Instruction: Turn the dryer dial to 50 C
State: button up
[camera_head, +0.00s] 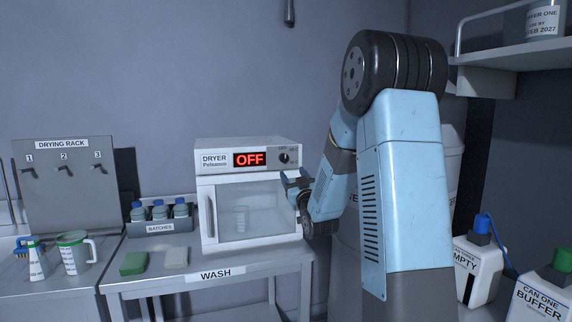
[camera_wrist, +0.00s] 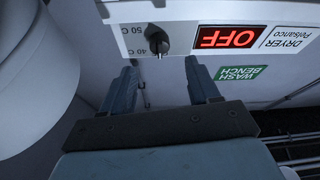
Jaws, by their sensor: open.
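The white dryer (camera_head: 250,205) stands on the wash bench, its glass door closed, with a pale container dimly visible inside. Its red display (camera_head: 249,159) reads OFF. The small black dial (camera_head: 284,158) is to the right of the display. The wrist view is turned over; there the dial (camera_wrist: 158,41) sits beside marks reading 40 C and 50 C, and the display (camera_wrist: 229,38) also reads OFF. My gripper (camera_head: 296,180) is open and empty, just in front of the dryer and a little below the dial. In the wrist view its two fingers (camera_wrist: 163,88) are apart, with the dial beyond their tips, untouched.
White cans stand at lower right.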

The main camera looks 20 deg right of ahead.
aim_at(285, 161)
jog(key=x, duration=0.8)
jog(key=shift+w, duration=0.1)
jog(key=c, duration=1)
